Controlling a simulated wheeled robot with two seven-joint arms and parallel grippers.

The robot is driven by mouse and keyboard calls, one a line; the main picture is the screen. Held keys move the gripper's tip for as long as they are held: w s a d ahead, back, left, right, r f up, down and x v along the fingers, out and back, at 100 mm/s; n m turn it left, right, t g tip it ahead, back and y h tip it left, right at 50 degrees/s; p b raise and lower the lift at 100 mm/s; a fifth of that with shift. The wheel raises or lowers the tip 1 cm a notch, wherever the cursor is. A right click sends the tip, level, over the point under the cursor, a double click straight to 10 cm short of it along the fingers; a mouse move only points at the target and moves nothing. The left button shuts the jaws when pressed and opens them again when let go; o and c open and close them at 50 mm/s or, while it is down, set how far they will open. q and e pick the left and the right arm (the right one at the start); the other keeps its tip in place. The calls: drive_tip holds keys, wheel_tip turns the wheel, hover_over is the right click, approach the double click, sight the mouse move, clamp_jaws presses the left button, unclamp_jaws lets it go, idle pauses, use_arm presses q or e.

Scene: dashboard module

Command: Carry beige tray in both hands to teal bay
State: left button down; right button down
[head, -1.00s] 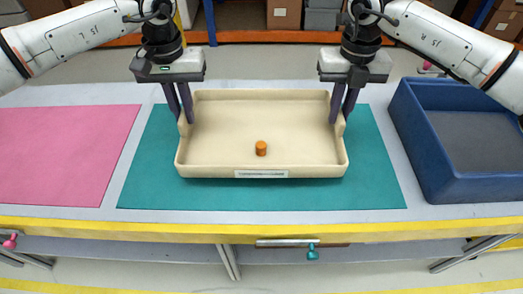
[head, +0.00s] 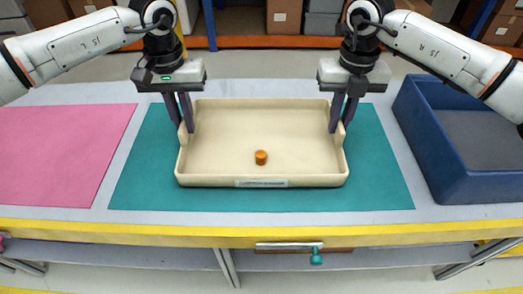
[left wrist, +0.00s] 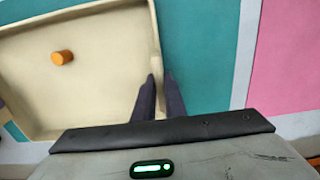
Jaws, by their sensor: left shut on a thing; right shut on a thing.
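The beige tray (head: 262,181) is over the teal bay (head: 385,185), inside its outline in the head view. Whether it touches the bay surface is hard to tell. An orange cylinder (head: 261,157) stands upright in the tray. My left gripper (head: 186,128) is shut on the tray's left side wall. My right gripper (head: 338,128) is shut on its right side wall. The left wrist view shows the left fingers (left wrist: 159,100) at the tray wall, with the cylinder (left wrist: 62,57) inside and the teal bay (left wrist: 195,45) beside it.
A pink mat (head: 60,150) lies to the left of the teal bay. A blue bin (head: 465,188) stands close to its right. A yellow strip (head: 130,228) runs along the table's front edge. Shelves with boxes are behind the table.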

use_arm(q)
drive_tip(key=shift+f, duration=0.5)
use_arm(e)
drive_tip(key=shift+f, duration=0.5)
use_arm(q)
drive_tip(key=c, duration=1.8)
unclamp_jaws()
drive_tip(key=shift+r, duration=0.1)
use_arm(e)
drive_tip(key=c, duration=1.8)
unclamp_jaws()
drive_tip(key=shift+r, duration=0.1)
drive_tip(key=shift+r, duration=0.1)
use_arm(q)
wheel_tip(320, 180, up, 12)
use_arm(e)
wheel_tip(320, 180, up, 12)
drive_tip(key=shift+f, duration=0.1)
